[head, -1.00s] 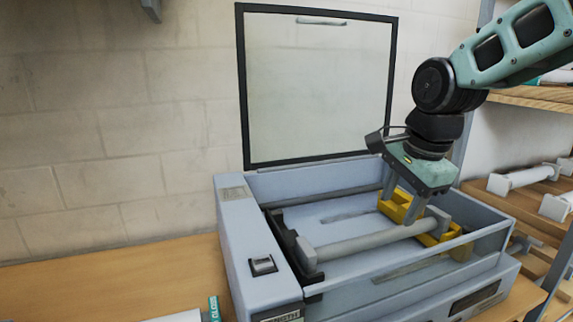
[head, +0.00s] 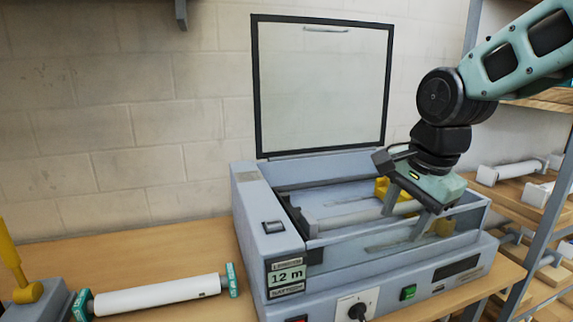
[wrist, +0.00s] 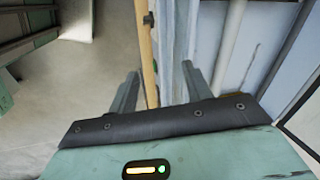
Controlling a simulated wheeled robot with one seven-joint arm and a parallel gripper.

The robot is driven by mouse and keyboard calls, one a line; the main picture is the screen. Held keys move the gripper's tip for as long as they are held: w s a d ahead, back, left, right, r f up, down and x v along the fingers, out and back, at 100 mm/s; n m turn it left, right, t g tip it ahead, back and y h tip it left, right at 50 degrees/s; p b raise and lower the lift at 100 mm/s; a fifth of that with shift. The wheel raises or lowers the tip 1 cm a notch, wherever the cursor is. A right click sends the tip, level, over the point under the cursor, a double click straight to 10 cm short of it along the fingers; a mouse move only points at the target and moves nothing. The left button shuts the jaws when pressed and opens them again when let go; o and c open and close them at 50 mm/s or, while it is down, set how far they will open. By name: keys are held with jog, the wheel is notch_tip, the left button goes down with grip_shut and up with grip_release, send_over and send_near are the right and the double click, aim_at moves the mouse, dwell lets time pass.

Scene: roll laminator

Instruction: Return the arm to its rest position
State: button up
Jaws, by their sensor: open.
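My gripper (head: 408,211) is open and empty. It hangs over the front wall of the laminator (head: 252,220), with its fingers pointing down. In the wrist view my gripper's fingers (wrist: 160,90) are spread apart, with the laminator's pale edge between and beyond them. My arm reaches in from the upper right in the head view. A grey roll (head: 350,215) lies inside the laminator's open bay, partly hidden by my gripper. A yellow holder (head: 382,187) stands behind the gripper at the bay's right end.
The laminator's framed clear lid (head: 320,90) stands open. A white roll with teal ends (head: 155,295) lies on the wooden table (head: 190,250), near a yellow lever (head: 12,250). Shelves (head: 520,190) with white rolls stand at the right. A display reads 12 m (head: 287,277).

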jog(key=s+a+f+n+g, duration=0.1)
jog(key=s+a+f+n, duration=0.1)
jog(key=s+n, duration=0.4)
jog(key=s+a+f+n, duration=0.1)
jog(key=s+f+n, duration=0.3)
jog(key=s+n, duration=0.3)
jog(key=s+a+f+n+g, duration=0.1)
jog(key=s+a+f+n, duration=0.1)
jog(key=s+n, duration=0.5)
jog(key=shift+s+a+f+g, duration=0.3)
jog(key=shift+s+f, duration=0.2)
jog(key=shift+s, duration=0.35)
